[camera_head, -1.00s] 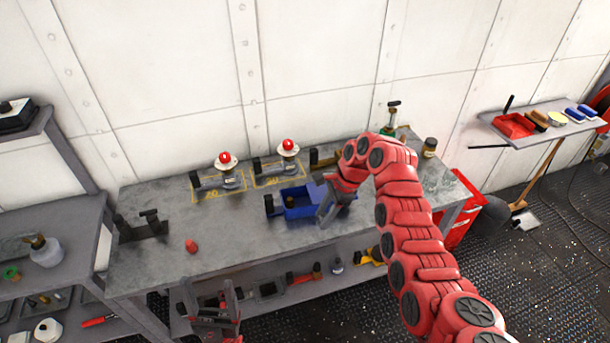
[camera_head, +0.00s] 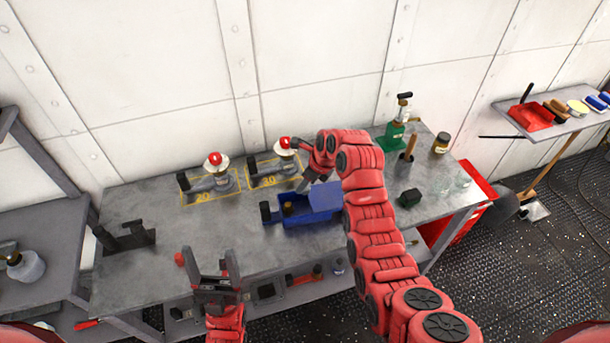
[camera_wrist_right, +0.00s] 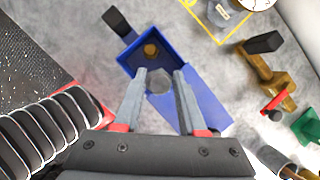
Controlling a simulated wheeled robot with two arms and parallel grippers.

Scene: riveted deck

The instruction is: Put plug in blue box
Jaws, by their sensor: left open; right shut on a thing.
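The blue box (camera_head: 292,219) stands open on the grey bench, with a black handle at its left and a flat blue part at its right. It also shows in the right wrist view (camera_wrist_right: 172,38), with a small brass-coloured piece (camera_wrist_right: 151,50) inside. My right gripper (camera_wrist_right: 160,78) is above the box, shut on a grey round piece (camera_wrist_right: 158,82), seemingly the plug. In the head view my right gripper (camera_head: 309,178) is at the box's back edge; its fingertips are partly hidden. My left gripper (camera_head: 212,264) is open and empty at the bench's front edge.
A small red piece (camera_head: 179,259) lies beside my left gripper. The bench's left middle is clear.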

